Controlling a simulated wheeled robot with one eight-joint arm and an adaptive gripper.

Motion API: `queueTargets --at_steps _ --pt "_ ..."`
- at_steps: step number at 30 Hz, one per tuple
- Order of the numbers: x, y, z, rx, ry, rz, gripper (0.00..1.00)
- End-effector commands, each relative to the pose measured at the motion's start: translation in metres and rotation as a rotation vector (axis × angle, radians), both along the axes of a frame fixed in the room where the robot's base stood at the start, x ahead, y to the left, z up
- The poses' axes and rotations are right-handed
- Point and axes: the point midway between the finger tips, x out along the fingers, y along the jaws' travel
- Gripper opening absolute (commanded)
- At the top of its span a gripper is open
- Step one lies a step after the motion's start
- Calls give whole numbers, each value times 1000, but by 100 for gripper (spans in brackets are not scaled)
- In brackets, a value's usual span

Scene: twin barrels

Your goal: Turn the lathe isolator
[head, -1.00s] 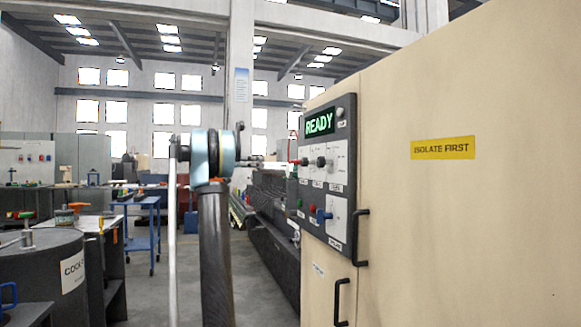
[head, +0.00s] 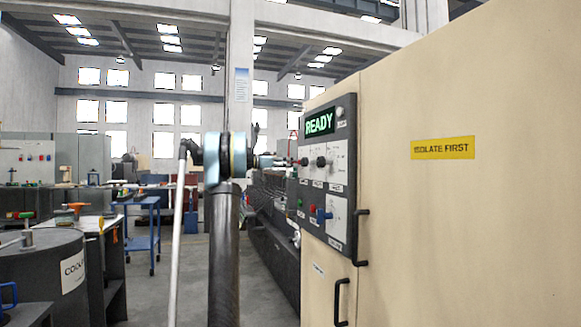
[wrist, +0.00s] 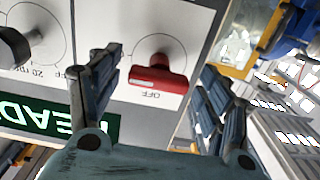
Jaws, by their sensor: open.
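A red rotary handle (wrist: 158,79) stands on a white dial of the control panel (wrist: 120,18) in the wrist view, with an upside-down "OFF" label beside it. It lies roughly crosswise in the picture. My gripper (wrist: 160,68) is open, one finger on each side of the handle, with no clear contact seen. In the head view the red handle (head: 303,161) shows small at the panel's left edge, and my gripper (head: 280,160) is level with it, partly hidden by the wrist. I cannot read a lathe name on the handle.
A black knob (wrist: 14,47) sits beside the red handle. A green READY display (head: 320,123) is above the controls.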

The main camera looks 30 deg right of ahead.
Motion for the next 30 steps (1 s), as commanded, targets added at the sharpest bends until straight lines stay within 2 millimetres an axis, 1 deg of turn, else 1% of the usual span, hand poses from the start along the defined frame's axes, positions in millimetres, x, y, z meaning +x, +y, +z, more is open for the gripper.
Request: queueTargets --at_steps 1,4,13,14,15,17,18,19,21,22,24,30 --pt "-2 -4 0 0 0 -2 72" --pt "-2 -8 0 0 0 -1 72" --pt "-2 -9 0 0 0 0 72" --pt "-2 -9 0 0 0 0 65" --pt "-2 -9 0 0 0 0 56" --pt "-2 -9 0 0 0 0 42" --pt "-2 -9 0 0 0 0 33" --pt "-2 -9 0 0 0 0 27" --pt "-2 -9 0 0 0 0 27" --pt "-2 -14 0 0 0 -1 27" --pt "-2 -11 0 0 1 1 27" --pt "-1 -8 0 7 31 2 27"
